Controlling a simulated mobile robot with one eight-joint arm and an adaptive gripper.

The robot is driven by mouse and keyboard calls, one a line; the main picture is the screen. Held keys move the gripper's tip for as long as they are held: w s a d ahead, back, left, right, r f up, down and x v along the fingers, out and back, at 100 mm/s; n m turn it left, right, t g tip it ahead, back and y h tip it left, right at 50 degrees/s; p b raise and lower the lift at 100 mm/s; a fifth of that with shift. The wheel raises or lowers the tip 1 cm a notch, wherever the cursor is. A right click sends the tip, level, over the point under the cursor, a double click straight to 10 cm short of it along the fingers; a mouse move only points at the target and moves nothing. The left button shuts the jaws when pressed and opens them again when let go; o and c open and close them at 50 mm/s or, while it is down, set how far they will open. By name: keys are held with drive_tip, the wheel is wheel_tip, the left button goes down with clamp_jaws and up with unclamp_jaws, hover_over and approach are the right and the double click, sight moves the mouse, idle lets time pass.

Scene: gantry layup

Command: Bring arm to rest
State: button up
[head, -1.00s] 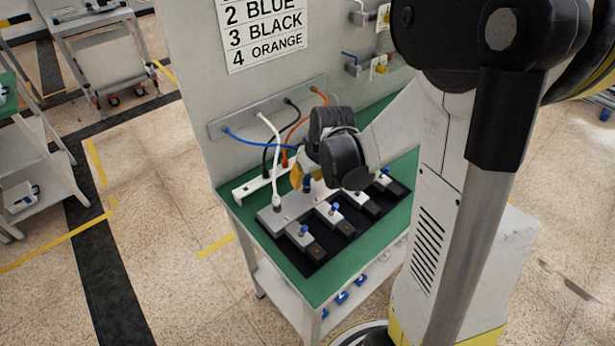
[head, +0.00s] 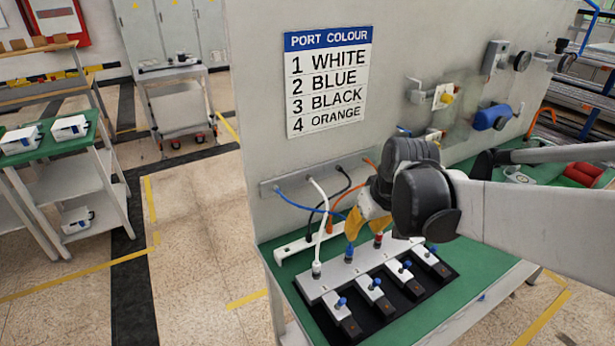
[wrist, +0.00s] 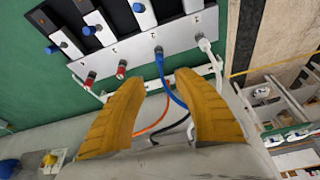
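My gripper (head: 362,232) hangs above the grey port block (head: 330,283), its yellow fingers apart. In the wrist view the fingers (wrist: 165,88) are spread with nothing gripped between them. The white plug (head: 316,270) stands upright in the port at one end of the block; it also shows in the wrist view (wrist: 204,43). The blue plug (head: 349,254) stands in the port beside it, its cable (wrist: 172,90) visible behind the gap between the fingers. The other two ports show red tops (wrist: 121,68).
A sign (head: 328,80) on the upright panel lists port colours. A white rail (head: 293,248) lies behind the block on the green bench (head: 450,300). Several blue-knobbed levers (head: 341,303) stand in front of the ports. Valves (head: 493,117) stick out from the panel at right.

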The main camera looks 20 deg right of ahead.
drive_tip(key=shift+a, duration=0.1)
drive_tip(key=s+a+r+t, duration=0.3)
drive_tip(key=s+a, duration=0.7)
drive_tip(key=shift+s+a+r, duration=0.15)
drive_tip(key=shift+r, duration=0.1)
idle(0.3)
